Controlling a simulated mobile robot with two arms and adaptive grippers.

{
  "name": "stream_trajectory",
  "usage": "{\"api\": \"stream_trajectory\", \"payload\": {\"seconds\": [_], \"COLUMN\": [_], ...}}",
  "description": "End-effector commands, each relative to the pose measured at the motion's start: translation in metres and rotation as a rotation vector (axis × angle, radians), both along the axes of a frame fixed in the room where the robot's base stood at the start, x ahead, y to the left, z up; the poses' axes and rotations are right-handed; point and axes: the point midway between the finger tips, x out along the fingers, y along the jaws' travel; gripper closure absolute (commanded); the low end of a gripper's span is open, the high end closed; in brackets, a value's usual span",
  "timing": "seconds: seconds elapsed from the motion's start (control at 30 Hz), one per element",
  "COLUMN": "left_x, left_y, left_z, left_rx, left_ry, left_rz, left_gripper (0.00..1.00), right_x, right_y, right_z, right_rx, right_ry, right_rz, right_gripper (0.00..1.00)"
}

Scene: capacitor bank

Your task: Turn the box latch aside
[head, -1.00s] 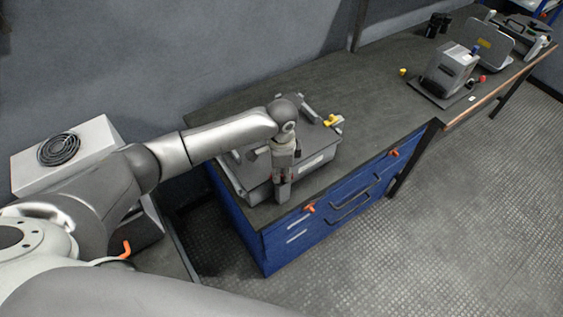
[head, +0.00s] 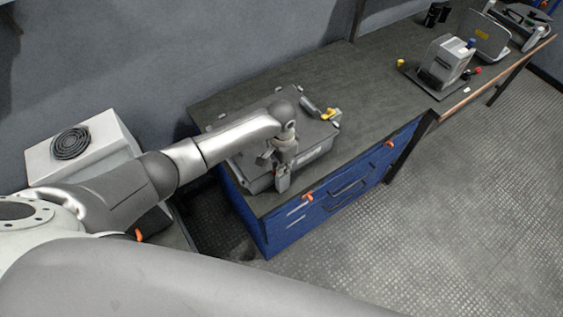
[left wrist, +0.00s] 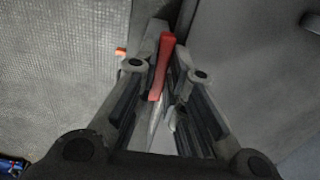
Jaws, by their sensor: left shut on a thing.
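The grey box (head: 307,131) sits near the left end of the workbench, its lid down. My left gripper (head: 283,182) points down at the box's front side, close to the bench's front edge. In the left wrist view a red latch (left wrist: 162,66) lies between the two fingers, and the left gripper (left wrist: 167,72) is shut on it. In the head view the latch is hidden behind the gripper. My right gripper is not in view.
The dark workbench (head: 350,75) has blue drawers with orange tabs below. A yellow piece (head: 328,114) is at the box's right corner. A white unit with a fan (head: 85,150) is at left.

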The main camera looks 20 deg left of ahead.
Motion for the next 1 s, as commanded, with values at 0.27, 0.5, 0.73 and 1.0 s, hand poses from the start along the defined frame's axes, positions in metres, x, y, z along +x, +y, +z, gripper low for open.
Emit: {"api": "stream_trajectory", "payload": {"seconds": [0.27,0.5,0.73,1.0], "left_x": [0.002,0.001,0.001,0.001], "left_y": [0.000,0.000,0.000,0.000], "left_z": [0.001,0.001,0.001,0.020], "left_rx": [-0.002,-0.001,-0.001,-0.003], "left_ry": [-0.004,-0.003,-0.002,-0.004], "left_rz": [0.011,0.009,0.007,0.006], "left_gripper": [1.00,0.68,0.67,0.67], "right_x": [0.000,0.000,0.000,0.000], "right_y": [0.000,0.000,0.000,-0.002], "right_z": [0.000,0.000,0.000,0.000], "right_rx": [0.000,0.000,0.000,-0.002], "right_ry": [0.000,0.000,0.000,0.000], "right_rz": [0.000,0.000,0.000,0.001], "right_gripper": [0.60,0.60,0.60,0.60]}}
